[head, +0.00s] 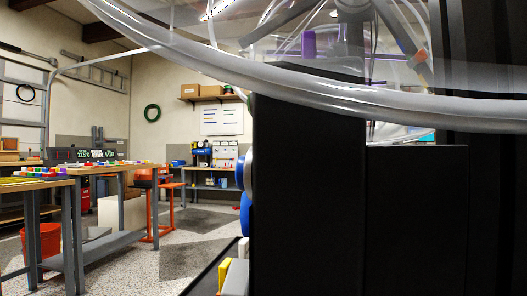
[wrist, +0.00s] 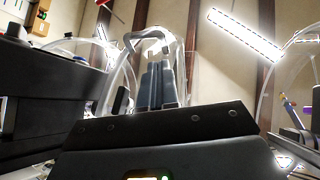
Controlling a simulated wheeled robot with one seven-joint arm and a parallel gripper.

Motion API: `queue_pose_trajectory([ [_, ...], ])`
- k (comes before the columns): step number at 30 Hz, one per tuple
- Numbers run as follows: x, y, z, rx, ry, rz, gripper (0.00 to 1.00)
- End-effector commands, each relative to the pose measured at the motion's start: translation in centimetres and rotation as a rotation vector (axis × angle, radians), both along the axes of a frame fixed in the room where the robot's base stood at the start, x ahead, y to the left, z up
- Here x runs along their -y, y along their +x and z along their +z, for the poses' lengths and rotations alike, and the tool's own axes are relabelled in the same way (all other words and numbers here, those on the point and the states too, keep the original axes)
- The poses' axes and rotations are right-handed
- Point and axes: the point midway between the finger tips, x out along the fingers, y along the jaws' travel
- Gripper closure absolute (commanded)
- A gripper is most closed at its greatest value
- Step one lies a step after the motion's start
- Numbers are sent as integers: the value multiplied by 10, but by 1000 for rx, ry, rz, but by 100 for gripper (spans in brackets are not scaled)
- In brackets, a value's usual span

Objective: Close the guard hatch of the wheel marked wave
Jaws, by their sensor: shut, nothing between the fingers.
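A large clear acrylic wheel (head: 215,68) crosses the top of the head view, its curved rim close to the camera. Its grey hub (head: 355,8) and spokes show at the upper right, with a purple piece (head: 308,45) and an orange piece (head: 418,58) among them. I cannot make out a wave mark or a guard hatch in either view. My gripper (wrist: 159,64) is shut and empty in the wrist view, its blue-grey fingers together. A pale looped frame shows behind them. Clear curved edges (wrist: 283,82) show at the right. The gripper cannot be seen in the head view.
Workbenches (head: 110,170) with small coloured pieces stand at the left, with a red bucket (head: 42,243) by them. An orange stool (head: 160,205) stands farther back.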

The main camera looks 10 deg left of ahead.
Motion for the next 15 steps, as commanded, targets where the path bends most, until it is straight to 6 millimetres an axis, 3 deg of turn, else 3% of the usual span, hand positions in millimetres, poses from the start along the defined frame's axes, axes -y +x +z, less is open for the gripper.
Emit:
queue_pose_trajectory([
  [5,-12,5,9,2,-2,2,100],
  [15,-52,26,45,2,-2,2,100],
])
